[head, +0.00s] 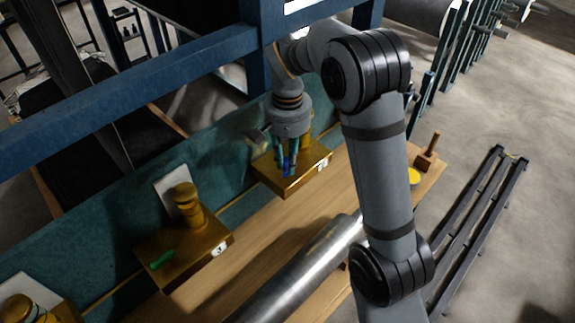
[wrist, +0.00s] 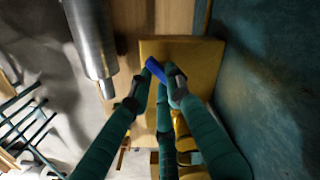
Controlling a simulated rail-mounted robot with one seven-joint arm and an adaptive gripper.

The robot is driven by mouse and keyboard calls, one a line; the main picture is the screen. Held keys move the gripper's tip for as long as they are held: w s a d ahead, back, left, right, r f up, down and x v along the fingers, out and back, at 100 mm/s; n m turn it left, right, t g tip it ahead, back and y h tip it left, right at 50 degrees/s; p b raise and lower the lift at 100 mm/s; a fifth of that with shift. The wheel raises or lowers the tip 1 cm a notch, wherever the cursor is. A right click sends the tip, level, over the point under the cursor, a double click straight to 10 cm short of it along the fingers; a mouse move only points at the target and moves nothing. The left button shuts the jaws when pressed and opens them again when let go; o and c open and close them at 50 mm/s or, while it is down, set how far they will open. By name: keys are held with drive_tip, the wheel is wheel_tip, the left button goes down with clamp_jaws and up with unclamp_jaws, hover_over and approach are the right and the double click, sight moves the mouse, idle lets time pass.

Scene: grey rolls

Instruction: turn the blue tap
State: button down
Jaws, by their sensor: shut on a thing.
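The blue tap (wrist: 155,69) is a short blue handle on top of a yellow box (wrist: 200,52) in the wrist view. In the head view its blue handle (head: 285,172) is a small patch between my fingertips, mostly covered by them. My gripper (head: 283,164) comes down over the box from above. In the wrist view the teal fingers of my gripper (wrist: 156,86) close around the handle, with dark fingertips on either side of it. The gripper is shut on the blue tap.
Another yellow box with a green handle (head: 161,260) stands to the left. A shiny metal roll (head: 300,273) lies along the wooden board (head: 250,228) in front. A teal wall (head: 100,215) runs behind the boxes. A blue beam (head: 130,75) crosses above.

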sight(287, 165)
drive_tip(key=m+b, duration=0.2)
drive_tip(key=m, duration=0.2)
drive_tip(key=shift+f+m, duration=0.1)
drive_tip(key=shift+m, duration=0.2)
drive_tip(key=shift+s+a+m+b, duration=0.1)
drive_tip(key=shift+m+b, duration=0.95)
drive_tip(key=shift+m, duration=0.55)
drive_tip(key=shift+r, duration=0.2)
drive_tip(key=c, duration=1.6)
unclamp_jaws()
drive_tip(key=shift+c, duration=0.2)
wheel_tip(287, 165, up, 12)
drive_tip(key=shift+f, duration=0.15)
